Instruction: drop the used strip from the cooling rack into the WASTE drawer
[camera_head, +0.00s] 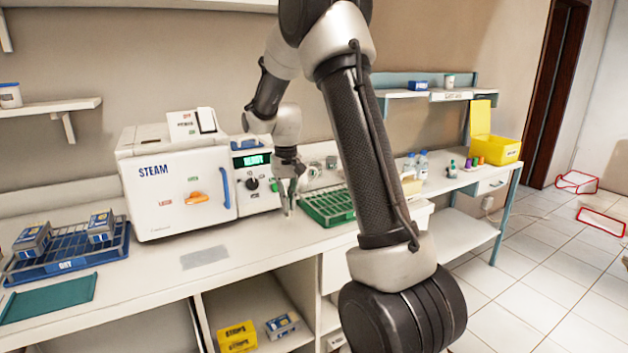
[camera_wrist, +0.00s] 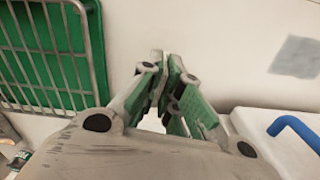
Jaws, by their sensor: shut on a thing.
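My gripper (camera_head: 288,196) is low over the white counter, just left of the green cooling rack (camera_head: 318,208). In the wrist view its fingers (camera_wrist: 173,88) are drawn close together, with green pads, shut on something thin. This looks like the used strip, but the fingers hide most of it. The wrist view shows the rack (camera_wrist: 68,45) at the upper left, apart from the fingers, with its wire grid over a green tray. A white drawer front (camera_head: 492,184) shows under the right-hand bench; I cannot read a WASTE label on it.
The white steam sterilizer (camera_head: 185,213) with a blue handle stands just left of my gripper. A blue DRY rack (camera_head: 62,262) with packs is at far left. Bottles (camera_head: 422,165) and a yellow bin (camera_head: 495,150) stand to the right.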

